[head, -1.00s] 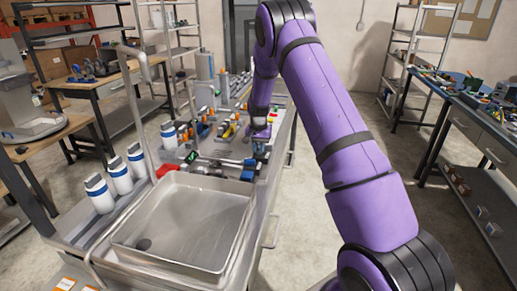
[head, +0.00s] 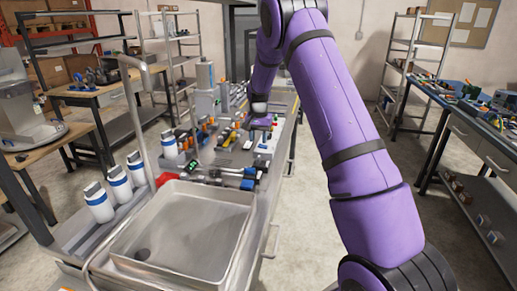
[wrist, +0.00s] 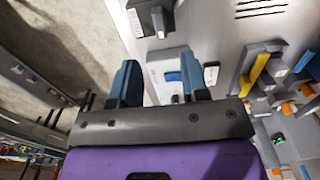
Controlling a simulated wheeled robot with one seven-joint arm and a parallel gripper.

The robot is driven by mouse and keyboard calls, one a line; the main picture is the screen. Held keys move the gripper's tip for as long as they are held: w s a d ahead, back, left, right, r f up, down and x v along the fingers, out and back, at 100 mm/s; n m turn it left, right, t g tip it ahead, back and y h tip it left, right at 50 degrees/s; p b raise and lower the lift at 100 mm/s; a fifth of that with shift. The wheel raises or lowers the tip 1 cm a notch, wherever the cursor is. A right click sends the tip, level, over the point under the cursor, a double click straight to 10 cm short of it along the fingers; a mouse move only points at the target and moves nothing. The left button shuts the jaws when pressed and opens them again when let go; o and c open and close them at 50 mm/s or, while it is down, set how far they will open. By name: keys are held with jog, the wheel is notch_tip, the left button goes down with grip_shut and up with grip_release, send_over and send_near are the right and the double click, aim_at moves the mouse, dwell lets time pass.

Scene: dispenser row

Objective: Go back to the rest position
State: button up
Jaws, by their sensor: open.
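My gripper shows in the wrist view (wrist: 157,82) with its two blue fingers apart and nothing between them. It is over the right edge of the metal bench, and the bench panel lies beyond the fingertips. A small white block with a blue button (wrist: 173,76) sits on the panel just past the fingers. In the head view my gripper is small and partly hidden at the end of my purple arm, low over the far right side of the bench (head: 262,217).
A metal sink basin (head: 185,222) is in the near part of the bench. White bottles (head: 120,185) with blue bands stand left of it. Coloured handles (wrist: 256,72) crowd the panel. A cluttered workbench (head: 487,145) stands to the right, with clear floor between.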

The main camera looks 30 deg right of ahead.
jog(key=shift+r, duration=1)
jog(key=s+a+r+n+t, duration=0.1)
jog(key=s+a+r, duration=0.2)
jog(key=s+r, duration=0.35)
jog(key=s+a+r+n+t, duration=0.1)
jog(key=s+a+r+n, duration=0.1)
jog(key=s+a+r, duration=0.45)
jog(key=s+r+n, duration=0.1)
jog(key=s+r, duration=0.4)
jog(key=r, duration=0.3)
jog(key=s+a+r+n+t, duration=0.1)
jog(key=s+a+n, duration=0.1)
jog(key=s, duration=1.1)
jog(key=s+a+r+n+t, duration=0.1)
jog(key=s+a, duration=0.4)
jog(key=s, duration=0.8)
jog(key=shift+s+a+r+n+t, duration=0.25)
jog(key=shift+n+t, duration=0.35)
jog(key=shift+n, duration=0.5)
